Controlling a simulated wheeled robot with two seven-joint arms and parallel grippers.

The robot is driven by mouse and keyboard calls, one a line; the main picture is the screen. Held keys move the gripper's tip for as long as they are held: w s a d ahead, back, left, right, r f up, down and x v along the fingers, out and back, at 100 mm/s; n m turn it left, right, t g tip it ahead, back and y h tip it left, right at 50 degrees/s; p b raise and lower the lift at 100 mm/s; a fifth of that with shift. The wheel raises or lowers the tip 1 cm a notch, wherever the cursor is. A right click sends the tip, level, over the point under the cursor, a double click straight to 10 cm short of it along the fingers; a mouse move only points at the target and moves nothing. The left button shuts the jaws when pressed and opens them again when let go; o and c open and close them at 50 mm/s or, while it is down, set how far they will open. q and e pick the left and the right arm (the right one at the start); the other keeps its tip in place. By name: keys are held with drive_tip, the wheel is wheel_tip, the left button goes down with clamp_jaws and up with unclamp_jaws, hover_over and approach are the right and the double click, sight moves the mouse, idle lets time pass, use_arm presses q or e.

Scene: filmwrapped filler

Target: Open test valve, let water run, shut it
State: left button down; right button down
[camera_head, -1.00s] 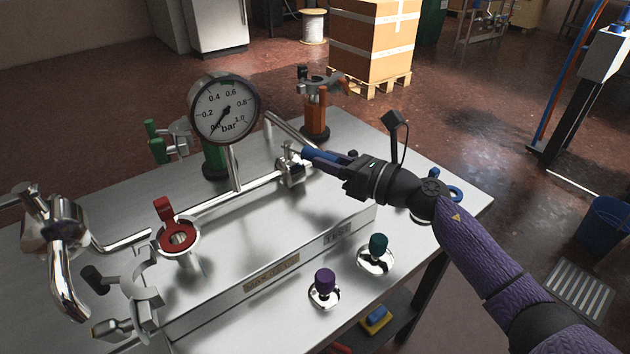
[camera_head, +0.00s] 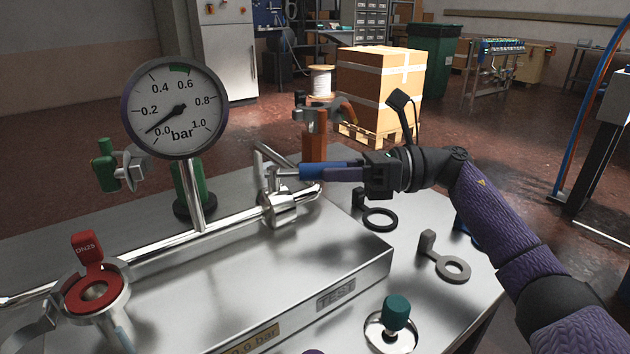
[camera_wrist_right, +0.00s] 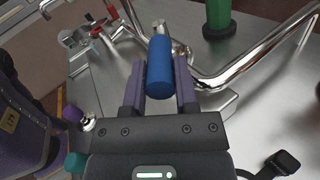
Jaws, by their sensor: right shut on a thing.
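The test valve (camera_head: 280,207) is a silver body on the steel pipe over the bench, with a blue lever handle (camera_head: 314,171) pointing right. My right gripper (camera_head: 328,172) reaches in from the right and is shut on this handle. In the right wrist view the blue handle (camera_wrist_right: 159,68) lies between the two purple fingers. A round pressure gauge (camera_head: 175,107) stands left of the valve, its needle near the low end of the scale. A plate marked TEST (camera_head: 336,294) is on the box front. No running water shows. My left gripper is out of view.
A red-handled valve (camera_head: 95,285) is at the lower left, with green (camera_head: 190,190) and orange (camera_head: 314,145) fittings behind the pipe. A green knob (camera_head: 397,312) and a grey ring spanner (camera_head: 446,262) are at the right front. A boxed pallet (camera_head: 380,90) stands beyond the bench.

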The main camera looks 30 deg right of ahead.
drive_tip(key=shift+w, duration=0.1)
idle(0.3)
drive_tip(key=shift+c, duration=2)
unclamp_jaws()
drive_tip(key=p+v, duration=0.1)
drive_tip(key=v, duration=0.9)
